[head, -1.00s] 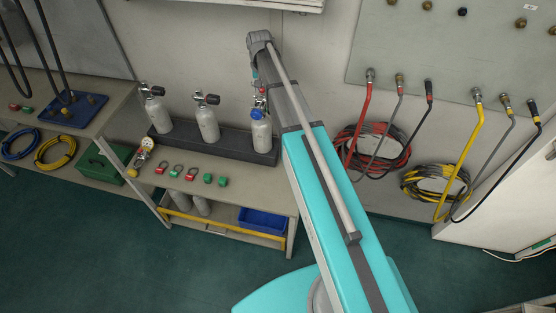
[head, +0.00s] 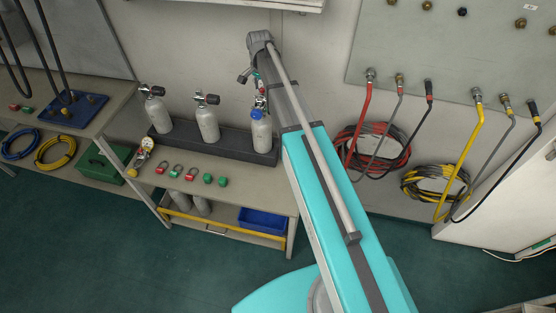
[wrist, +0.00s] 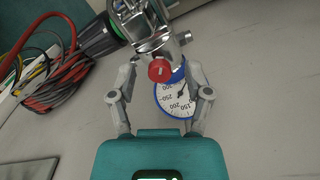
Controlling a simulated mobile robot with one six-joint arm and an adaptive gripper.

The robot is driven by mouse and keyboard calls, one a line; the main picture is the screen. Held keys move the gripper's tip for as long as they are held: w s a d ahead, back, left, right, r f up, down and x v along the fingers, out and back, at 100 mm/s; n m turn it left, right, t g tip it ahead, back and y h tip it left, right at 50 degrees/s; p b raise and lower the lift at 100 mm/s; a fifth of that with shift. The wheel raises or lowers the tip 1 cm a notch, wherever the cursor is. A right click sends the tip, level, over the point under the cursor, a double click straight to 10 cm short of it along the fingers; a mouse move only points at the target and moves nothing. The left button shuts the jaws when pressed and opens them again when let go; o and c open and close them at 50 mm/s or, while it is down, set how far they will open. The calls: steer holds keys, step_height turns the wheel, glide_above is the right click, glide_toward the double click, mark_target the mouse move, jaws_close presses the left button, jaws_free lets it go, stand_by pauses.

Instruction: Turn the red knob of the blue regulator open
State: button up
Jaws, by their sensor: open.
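The red knob (wrist: 160,71) of the blue regulator faces the wrist camera, in front of metal fittings. The regulator's blue-rimmed gauge (wrist: 171,108) shows just below it, its white dial partly covered by the knob. My gripper (wrist: 162,70) is open, with one finger on each side of the knob and apart from it in the picture; how deep the fingertips reach is hard to tell. In the head view the blue gauge (head: 257,113) sits on the rightmost grey cylinder (head: 262,136).
Two more cylinders (head: 207,124) (head: 155,111) stand to the left in the dark rack (head: 178,146). Padlocks in red and green (head: 191,174) and a small gauge (head: 147,144) lie on the bench front. Coiled hoses (head: 374,150) hang on the wall to the right.

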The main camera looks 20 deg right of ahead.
mark_target(262, 89)
steer(key=m, duration=0.4)
step_height(262, 89, up, 8)
steer(key=p, duration=0.7)
steer(key=shift+f+p, duration=0.15)
steer(key=shift+p, duration=0.2)
steer(key=shift+s+f+n+b, duration=0.3)
steer(key=shift+s+f+b, duration=0.3)
steer(key=shift+s, duration=0.05)
steer(key=s+f+n+b, duration=0.7)
steer(key=s+f+b, duration=0.1)
steer(key=s, duration=0.4)
steer(key=s+a+f+n+b, duration=0.1)
steer(key=s+f+n+b, duration=0.6)
steer(key=s, duration=0.6)
steer(key=shift+a+f+b, duration=0.25)
steer(key=shift+f+b, duration=0.35)
steer(key=shift+f, duration=0.05)
steer(key=shift+c, duration=0.5)
